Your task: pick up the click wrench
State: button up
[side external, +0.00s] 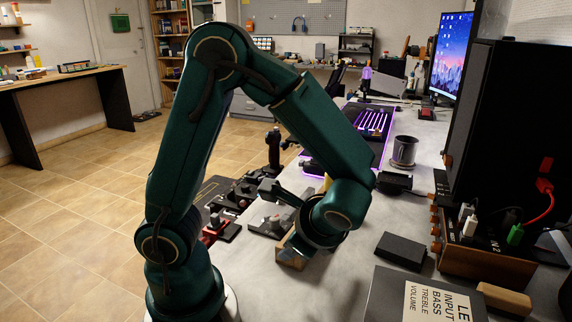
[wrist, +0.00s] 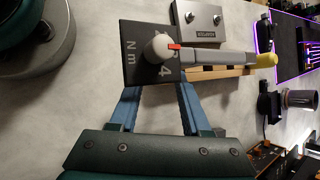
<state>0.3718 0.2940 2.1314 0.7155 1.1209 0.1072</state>
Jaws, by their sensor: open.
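The click wrench shows in the wrist view as a grey shaft (wrist: 215,56) with a pale round head at its left end, a red mark beside the head and a yellow tip at its right end. A dark plate (wrist: 135,68) lettered "Nm" lies at the head, partly covered by it. Wooden pieces (wrist: 228,72) show beside the shaft. My gripper (wrist: 158,88) is open, its two blue fingers pointing up the picture towards the plate and head. Nothing shows between the fingers. I cannot tell whether they touch the plate. In the side view my arm hides most of this area.
A grey box labelled "ADAPTER" (wrist: 200,22) lies just beyond the wrench. Bare grey bench shows around the fingers.

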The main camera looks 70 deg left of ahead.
jog(key=m+y, duration=0.1)
jog(key=m, duration=0.1)
jog(key=a+f+m+t+y, duration=0.1)
jog(key=m, duration=0.1)
jog(key=shift+f+m+y, duration=0.1)
jog(key=shift+m+y, duration=0.2)
jog(key=shift+y, duration=0.1)
jog(key=shift+w+a+f+m+t+y, duration=0.15)
jog(key=shift+m+t+y, duration=0.1)
jog(key=shift+m, duration=0.3)
jog(key=shift+w+a+r+m+t+y, duration=0.15)
jog(key=shift+m+y, duration=0.1)
jog(key=shift+m, duration=0.3)
jog(key=m+t, duration=0.1)
jog(key=w+m+y, duration=0.1)
jog(key=m, duration=0.1)
jog(key=shift+w+f+m+t, duration=0.1)
jog(key=shift+f+m+t, duration=0.1)
jog(key=shift+m+t, duration=0.15)
jog(key=shift+t, duration=0.25)
jog(key=shift+x, duration=2.5)
jog(key=shift+c, duration=0.4)
grip_shut()
